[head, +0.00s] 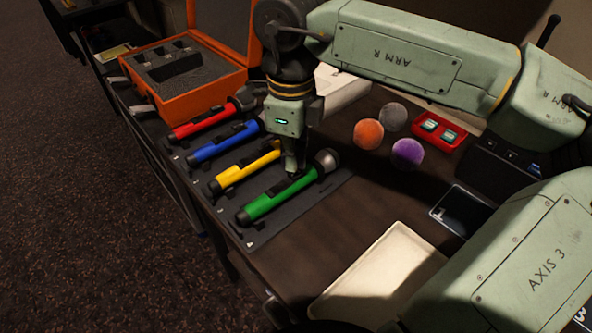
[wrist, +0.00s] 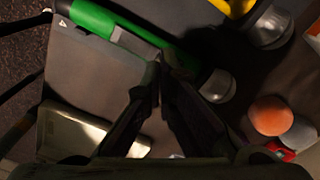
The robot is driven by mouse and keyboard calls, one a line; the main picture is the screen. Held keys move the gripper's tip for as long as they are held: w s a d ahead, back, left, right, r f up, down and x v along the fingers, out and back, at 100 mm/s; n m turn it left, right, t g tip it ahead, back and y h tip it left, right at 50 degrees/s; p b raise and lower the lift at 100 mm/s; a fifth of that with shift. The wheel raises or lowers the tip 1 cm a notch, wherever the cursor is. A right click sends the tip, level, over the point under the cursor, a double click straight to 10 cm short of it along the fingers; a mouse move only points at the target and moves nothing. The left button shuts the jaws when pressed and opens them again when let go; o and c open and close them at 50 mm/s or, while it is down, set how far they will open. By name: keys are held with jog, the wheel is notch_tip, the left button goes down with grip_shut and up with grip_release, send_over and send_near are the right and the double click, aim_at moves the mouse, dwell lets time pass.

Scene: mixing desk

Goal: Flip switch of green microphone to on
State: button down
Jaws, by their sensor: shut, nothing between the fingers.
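The green microphone (head: 262,206) lies on a dark mat (head: 333,190) at the front of a row of coloured microphones, its silver head to the right. My gripper (head: 293,174) points down over its upper body, near the head. In the wrist view the green microphone (wrist: 92,16) runs across the top, and my closed fingertips (wrist: 160,62) are over or beside its body. I cannot tell whether they touch it. The switch is hidden or too dark to make out, so its position does not show.
Yellow (head: 228,181), blue (head: 208,150) and red (head: 197,126) microphones lie behind. An orange case (head: 205,87) stands at the back left. Foam balls (head: 368,133), a red tray (head: 440,142) and a cream tray (head: 380,268) are to the right. Dark desk between is clear.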

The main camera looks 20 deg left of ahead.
aim_at(292, 175)
jog(key=shift+f+b, duration=0.95)
jog(key=shift+f, duration=0.15)
dwell(0.4)
jog(key=shift+r+p, duration=2.2)
jog(key=shift+r, duration=1.3)
